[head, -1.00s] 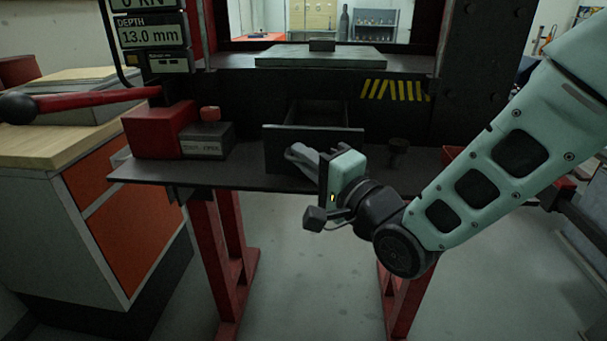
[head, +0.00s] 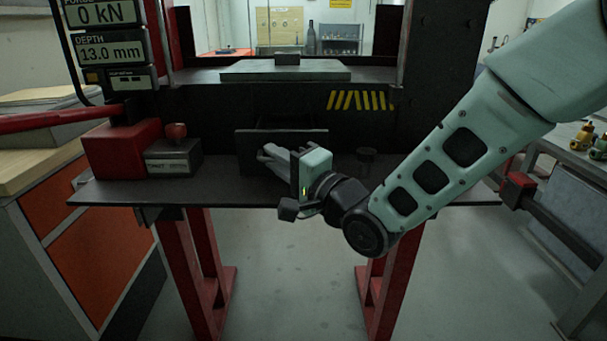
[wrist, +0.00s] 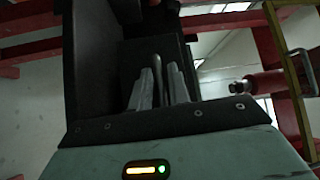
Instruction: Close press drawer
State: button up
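The press drawer's dark front panel (head: 309,147) stands out from under the press bed in the head view, with the dark drawer body behind it. The drawer is partly open. My gripper (head: 262,153) is in front of the left half of the panel, its grey fingers pointing at it. Contact cannot be told. In the wrist view, the two grey fingers (wrist: 160,88) are close together before a dark panel, with a thin grey strip between their tips. Whether they are fully shut or hold that strip is unclear.
A red block (head: 121,150) and a grey box with a red knob (head: 174,158) stand left of the drawer on the dark shelf (head: 130,192). A short dark post (head: 367,158) stands right. Red legs (head: 196,265) are below. A wooden-topped cabinet (head: 70,255) is at left.

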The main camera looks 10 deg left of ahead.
jog(key=b+v, duration=0.2)
jog(key=v, duration=1.5)
jog(key=shift+f, duration=0.1)
